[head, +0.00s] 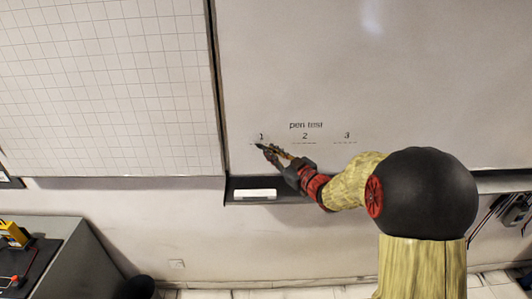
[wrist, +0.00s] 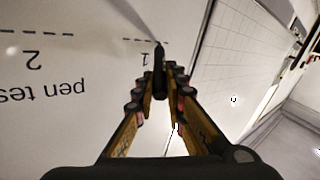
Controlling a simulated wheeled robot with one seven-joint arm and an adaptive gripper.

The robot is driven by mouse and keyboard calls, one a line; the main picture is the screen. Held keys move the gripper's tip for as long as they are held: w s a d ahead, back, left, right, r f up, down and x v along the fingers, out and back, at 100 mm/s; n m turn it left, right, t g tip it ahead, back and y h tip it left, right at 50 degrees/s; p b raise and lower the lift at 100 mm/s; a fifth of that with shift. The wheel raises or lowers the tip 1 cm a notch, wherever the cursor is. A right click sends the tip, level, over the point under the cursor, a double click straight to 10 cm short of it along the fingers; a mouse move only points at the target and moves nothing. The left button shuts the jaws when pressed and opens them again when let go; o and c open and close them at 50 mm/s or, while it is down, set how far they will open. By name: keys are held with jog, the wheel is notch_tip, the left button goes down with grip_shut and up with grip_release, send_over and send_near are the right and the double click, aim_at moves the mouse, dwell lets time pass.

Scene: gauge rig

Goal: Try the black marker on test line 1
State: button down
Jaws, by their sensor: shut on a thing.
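My gripper (head: 270,151) is at the whiteboard (head: 420,90), just below and right of test line 1 (head: 256,144). In the wrist view my gripper (wrist: 161,84) is shut on the black marker (wrist: 160,60), which points away from the fingers toward the board. The marker (head: 260,146) shows only as a small dark tip in the head view. In the wrist view its tip is by one end of the dashed test line 1 (wrist: 138,40), near the upside-down number 1. I cannot tell whether the tip touches the board. No clear ink stroke shows on the line.
Test lines 2 (head: 304,143) and 3 (head: 344,142) lie to the right under the words "pen test". A dark tray (head: 234,184) below the board holds a white block (head: 254,195). A grid board (head: 100,90) is on the left. A grey cabinet (head: 80,265) stands lower left.

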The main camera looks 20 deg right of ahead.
jog(key=shift+s+d, duration=1.15)
jog(key=shift+d, duration=2.65)
jog(key=w+a+b, duration=0.3)
jog(key=a, duration=0.7)
jog(key=shift+w+a, duration=0.25)
jog(key=shift+a, duration=0.05)
jog(key=shift+s+a+b, duration=0.2)
jog(key=shift+s+a, duration=0.1)
jog(key=shift+s, duration=0.65)
jog(key=shift+s+a+b, duration=0.15)
jog(key=shift+s+a, duration=0.15)
jog(key=shift+s, duration=0.65)
jog(key=shift+s+a+b, duration=0.2)
jog(key=shift+s+a, duration=0.1)
jog(key=shift+s, duration=0.65)
jog(key=shift+s, duration=0.15)
jog(key=s, duration=0.1)
jog(key=s+a, duration=0.1)
jog(key=shift+s, duration=0.3)
jog(key=shift+w+d, duration=0.1)
jog(key=shift+w, duration=0.05)
